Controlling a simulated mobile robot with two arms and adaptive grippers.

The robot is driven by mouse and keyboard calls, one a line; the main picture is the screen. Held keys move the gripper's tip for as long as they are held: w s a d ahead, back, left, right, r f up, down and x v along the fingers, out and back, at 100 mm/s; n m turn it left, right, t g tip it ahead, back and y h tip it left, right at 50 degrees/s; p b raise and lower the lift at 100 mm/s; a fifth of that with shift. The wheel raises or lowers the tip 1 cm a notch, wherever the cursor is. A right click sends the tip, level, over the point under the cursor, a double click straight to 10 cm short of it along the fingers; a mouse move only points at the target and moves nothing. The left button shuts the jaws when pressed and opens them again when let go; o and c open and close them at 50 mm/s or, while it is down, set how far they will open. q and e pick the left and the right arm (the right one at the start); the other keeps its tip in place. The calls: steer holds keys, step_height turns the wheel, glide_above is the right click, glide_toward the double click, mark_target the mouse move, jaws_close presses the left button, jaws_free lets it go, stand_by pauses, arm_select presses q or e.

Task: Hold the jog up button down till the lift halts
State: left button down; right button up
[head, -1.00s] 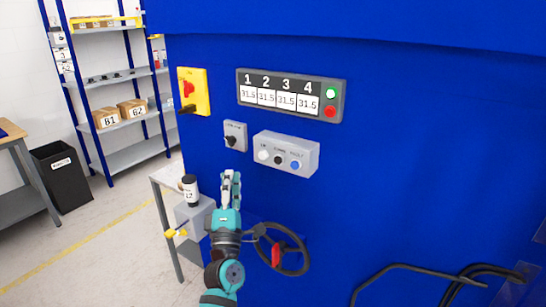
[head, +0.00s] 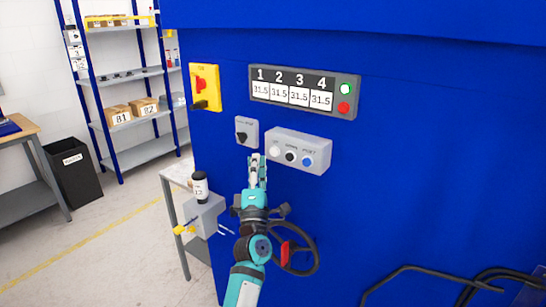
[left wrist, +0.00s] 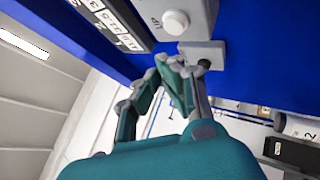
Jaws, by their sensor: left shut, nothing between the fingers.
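The grey button box (head: 298,152) on the blue machine wall carries a white button (head: 275,150), a black button (head: 290,155) and a blue button (head: 308,161). The white button, labelled UP, also shows in the left wrist view (left wrist: 175,22), sticking out. My left gripper (head: 257,160) is shut and empty, just left of and slightly below the white button. In the left wrist view its fingertips (left wrist: 170,64) are apart from the button. The display panel (head: 303,94) reads 31.5 in all its windows. My right gripper is out of view.
A grey selector switch (head: 246,132) sits just above my left fingertips. A yellow switch with a red handle (head: 205,87) is further left.

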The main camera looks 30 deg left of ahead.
mark_target(274, 152)
arm_select(q)
steer(key=shift+w, duration=1.05)
steer(key=shift+w+d+b, duration=0.1)
steer(key=shift+w+b, duration=0.1)
steer(key=shift+b, duration=0.15)
stand_by(0.4)
steer(key=shift+w, duration=0.2)
